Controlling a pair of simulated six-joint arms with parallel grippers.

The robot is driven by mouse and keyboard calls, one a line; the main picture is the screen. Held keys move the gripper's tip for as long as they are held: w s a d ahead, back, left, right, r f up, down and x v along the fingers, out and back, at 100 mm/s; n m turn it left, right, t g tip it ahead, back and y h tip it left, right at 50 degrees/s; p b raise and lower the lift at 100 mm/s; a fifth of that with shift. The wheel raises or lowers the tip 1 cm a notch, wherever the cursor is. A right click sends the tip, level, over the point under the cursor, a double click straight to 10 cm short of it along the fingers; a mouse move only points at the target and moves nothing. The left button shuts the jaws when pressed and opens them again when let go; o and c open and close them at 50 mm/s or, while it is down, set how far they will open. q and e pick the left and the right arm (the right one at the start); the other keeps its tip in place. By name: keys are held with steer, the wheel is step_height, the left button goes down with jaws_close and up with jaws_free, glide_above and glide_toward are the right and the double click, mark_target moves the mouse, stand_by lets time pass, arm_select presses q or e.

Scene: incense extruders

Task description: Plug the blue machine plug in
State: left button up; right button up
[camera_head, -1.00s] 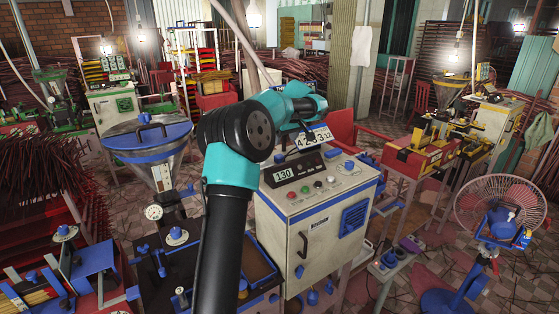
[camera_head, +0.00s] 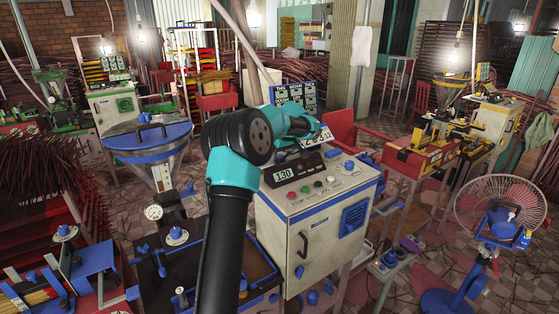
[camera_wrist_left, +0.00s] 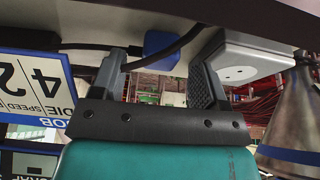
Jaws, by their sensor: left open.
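My left gripper (camera_wrist_left: 163,64) is open in the left wrist view, its two fingers apart with nothing held. That view is upside down. A blue block that looks like the plug (camera_wrist_left: 160,41) shows beyond and between the fingers, with a black cable beside it. To its right is a pale grey socket box (camera_wrist_left: 236,62) with two dark holes in its face; the blue block is apart from it. In the head view my left wrist (camera_head: 292,122) is over the rear of the blue-trimmed control cabinet (camera_head: 316,219); the fingers are largely hidden there.
A printed number card (camera_wrist_left: 35,85) is close to the gripper in the left wrist view. A dark board (camera_head: 296,95) stands behind my wrist. The steel hopper (camera_head: 150,140) is left of my arm; a caged fan (camera_head: 498,207) stands at right. A power strip (camera_head: 390,262) is low beside the cabinet.

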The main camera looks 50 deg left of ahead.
mark_target(280, 156)
arm_select(q)
steer(key=shift+x, duration=0.95)
steer(key=c, duration=1)
step_height(280, 156, up, 10)
steer(key=shift+r, duration=0.1)
steer(key=shift+c, duration=0.2)
